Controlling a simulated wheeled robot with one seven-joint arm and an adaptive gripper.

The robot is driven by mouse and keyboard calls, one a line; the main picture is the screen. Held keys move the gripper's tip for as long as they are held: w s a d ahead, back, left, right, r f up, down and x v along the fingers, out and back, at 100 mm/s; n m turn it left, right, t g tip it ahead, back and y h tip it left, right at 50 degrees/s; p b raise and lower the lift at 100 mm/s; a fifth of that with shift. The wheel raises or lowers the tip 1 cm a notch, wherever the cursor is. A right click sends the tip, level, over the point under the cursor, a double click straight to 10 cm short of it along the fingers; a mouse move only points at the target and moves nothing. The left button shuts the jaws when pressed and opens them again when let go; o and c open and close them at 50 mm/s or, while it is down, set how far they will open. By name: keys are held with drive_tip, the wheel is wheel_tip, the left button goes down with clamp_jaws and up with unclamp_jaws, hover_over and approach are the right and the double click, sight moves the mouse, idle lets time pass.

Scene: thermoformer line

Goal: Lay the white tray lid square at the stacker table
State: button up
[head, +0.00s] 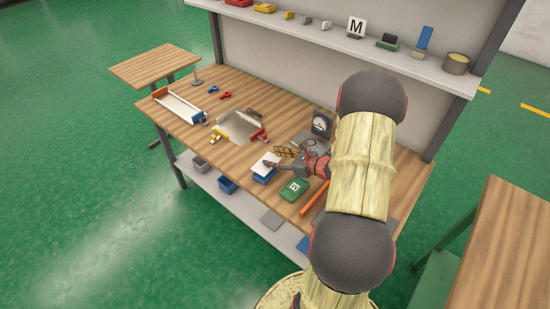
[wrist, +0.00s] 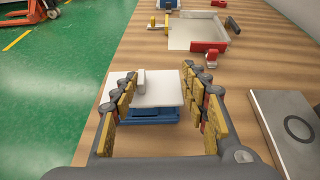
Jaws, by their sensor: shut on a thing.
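My gripper (head: 279,160) is shut on the white tray lid (head: 265,163), over the workbench. In the wrist view the padded fingers of my gripper (wrist: 159,80) stand on the left and right of the white lid (wrist: 160,92), which has a small raised pale block near its left side. Directly below the lid is a blue tray (wrist: 147,115), also in the head view (head: 262,179). I cannot tell whether the lid touches it. The lid looks roughly level. No surface is labelled as the stacker table.
The wooden workbench (head: 215,87) holds a metal plate with red and yellow clamps (head: 238,127), a white tray (head: 180,106), a green box (head: 294,188) and a dial gauge (head: 320,124). A shelf runs above. Bare wooden tables stand left (head: 153,64) and right (head: 510,240).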

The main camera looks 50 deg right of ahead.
drive_tip(key=shift+f+b, duration=1.2)
drive_tip(key=shift+f, duration=0.4)
drive_tip(key=o, duration=1)
drive_tip(key=v, duration=1.2)
